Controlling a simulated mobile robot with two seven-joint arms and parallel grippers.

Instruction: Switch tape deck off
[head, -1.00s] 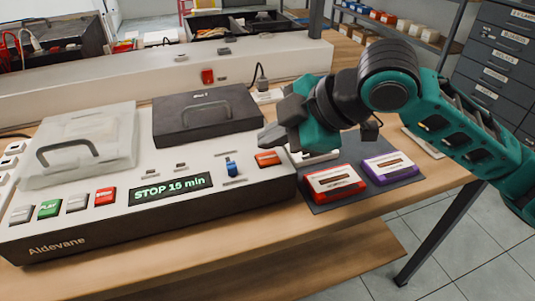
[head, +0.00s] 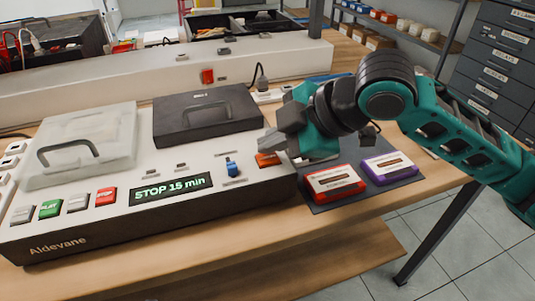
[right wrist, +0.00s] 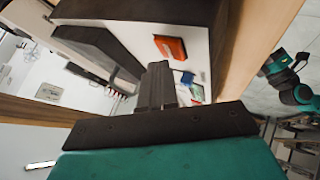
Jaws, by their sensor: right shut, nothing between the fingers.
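The white tape deck (head: 150,225) marked Aldevane sits on the wooden bench, its display (head: 171,189) reading "STOP 15 min". An orange rocker switch (head: 266,160) is at the right end of its top; it also shows in the right wrist view (right wrist: 170,47). My right gripper (head: 270,143) is shut and empty, its tip just above and beside the switch, covering part of it in the head view. In the right wrist view the closed fingers (right wrist: 157,85) point toward the deck's top. I cannot tell whether they touch the switch. My left gripper is not in view.
A blue lever (head: 231,167) stands left of the switch. Red (head: 107,196) and green (head: 50,208) buttons line the front. A clear lid (head: 85,140) and dark lid (head: 205,118) are behind. Red (head: 334,182) and purple (head: 389,166) cassettes lie on a dark mat to the right.

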